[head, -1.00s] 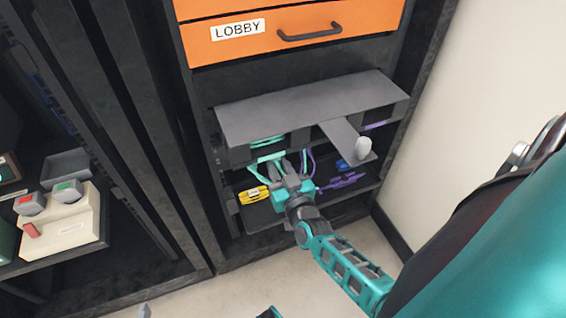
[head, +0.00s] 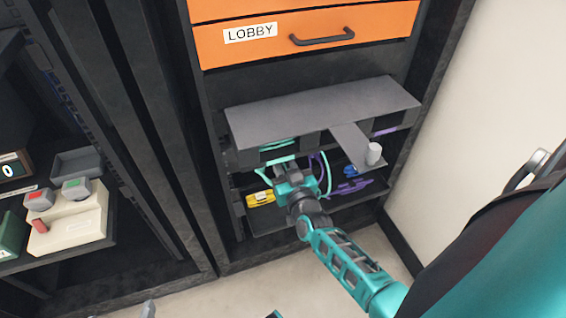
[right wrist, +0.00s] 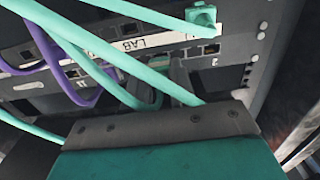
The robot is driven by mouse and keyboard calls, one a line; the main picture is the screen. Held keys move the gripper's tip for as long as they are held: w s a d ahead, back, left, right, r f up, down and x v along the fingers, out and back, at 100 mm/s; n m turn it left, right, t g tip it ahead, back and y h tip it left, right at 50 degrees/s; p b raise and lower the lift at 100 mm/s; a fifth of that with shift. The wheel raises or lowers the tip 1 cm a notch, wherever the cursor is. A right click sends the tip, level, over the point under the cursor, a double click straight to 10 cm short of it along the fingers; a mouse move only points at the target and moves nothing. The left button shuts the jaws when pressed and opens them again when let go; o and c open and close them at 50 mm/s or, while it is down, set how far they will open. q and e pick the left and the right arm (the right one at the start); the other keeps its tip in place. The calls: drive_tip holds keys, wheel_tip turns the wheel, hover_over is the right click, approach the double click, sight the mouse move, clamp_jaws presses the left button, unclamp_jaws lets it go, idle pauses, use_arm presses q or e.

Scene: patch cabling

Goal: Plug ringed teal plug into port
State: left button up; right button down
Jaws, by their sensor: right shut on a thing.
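My right gripper (head: 290,168) is at the patch panel, under the grey hood of the open rack. In the right wrist view its dark fingers (right wrist: 180,78) reach toward the lower port row. Teal cables cross in front of them. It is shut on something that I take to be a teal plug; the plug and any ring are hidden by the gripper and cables. A port (right wrist: 211,49) marked 2 looks empty, just right of the fingers. Another teal plug (right wrist: 202,14) sits above it. My left gripper cannot be made out; only unclear slivers show at the bottom edge.
The grey hood (head: 320,105) overhangs the ports, with a flap and pale knob (head: 374,153) at right. Purple cables (right wrist: 75,85) hang left of the fingers. A yellow bundle (head: 260,198) lies on the shelf below. An orange LOBBY drawer (head: 305,40) is above.

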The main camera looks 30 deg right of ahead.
drive_tip(key=shift+x, duration=1)
idle(1.9)
drive_tip(key=c, duration=0.8)
unclamp_jaws()
drive_tip(key=shift+s, duration=0.1)
drive_tip(key=shift+p+v, duration=0.9)
drive_tip(key=shift+v, duration=0.45)
drive_tip(key=shift+p+v, duration=1)
drive_tip(key=shift+v, duration=1.6)
